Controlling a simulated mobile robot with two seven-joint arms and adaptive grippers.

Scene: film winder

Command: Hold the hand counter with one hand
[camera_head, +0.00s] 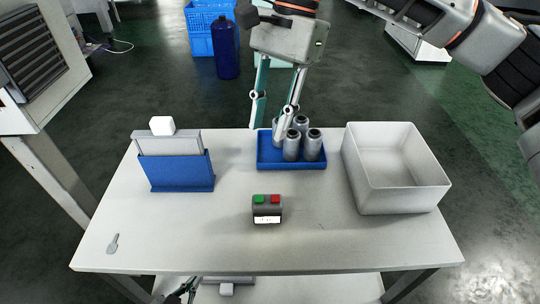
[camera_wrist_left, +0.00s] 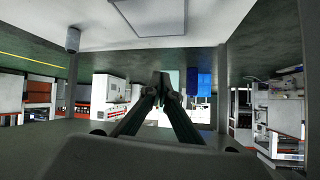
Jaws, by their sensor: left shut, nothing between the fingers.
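A small dark box (camera_head: 267,208) with a green button, a red button and a white label stands at the table's front middle; it looks most like the hand counter, but I cannot be sure. My left gripper (camera_head: 188,288) shows only partly at the table's front edge, lower left, below the tabletop and apart from the box. In the left wrist view its fingers (camera_wrist_left: 163,84) are together and empty. My right gripper (camera_head: 268,126) points down over the blue tray (camera_head: 271,163), fingers apart, beside several metal canisters (camera_head: 313,146). The box does not show clearly in the left wrist view.
A white bin (camera_head: 400,200) stands at the table's right. A blue holder (camera_head: 177,172) with a grey piece and a white block (camera_head: 162,125) stands at the left. A flat grey item (camera_head: 113,243) lies front left. The tabletop around the button box is clear.

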